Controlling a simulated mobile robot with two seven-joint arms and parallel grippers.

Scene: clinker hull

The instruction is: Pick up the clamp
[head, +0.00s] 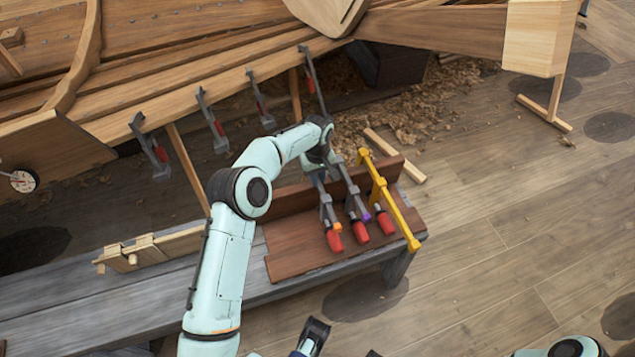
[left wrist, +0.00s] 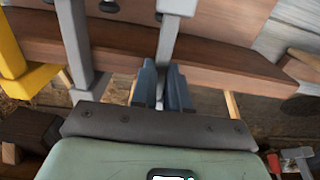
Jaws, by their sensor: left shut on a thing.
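Several clamps with grey bars and red handles lie on the brown wooden rack of the bench. The one with an orange collar (head: 334,239) is nearest my left arm. My left gripper (head: 319,163) is shut on the bar of this clamp, at its end away from the red handle. In the left wrist view, the blue-grey fingers (left wrist: 162,88) close around its light grey bar (left wrist: 172,45). Beside it lies a clamp with a purple collar (head: 360,226), its bar apart from my fingers. Dark parts at the bottom edge may be my right gripper (head: 315,336), mostly cut off.
A yellow bar clamp (head: 381,188) lies at the rack's right end. More clamps (head: 214,127) hang along the hull's plank edge (head: 180,104) behind my arm. Wood shavings (head: 440,105) cover the floor behind the bench. The floor (head: 530,230) to the right is open.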

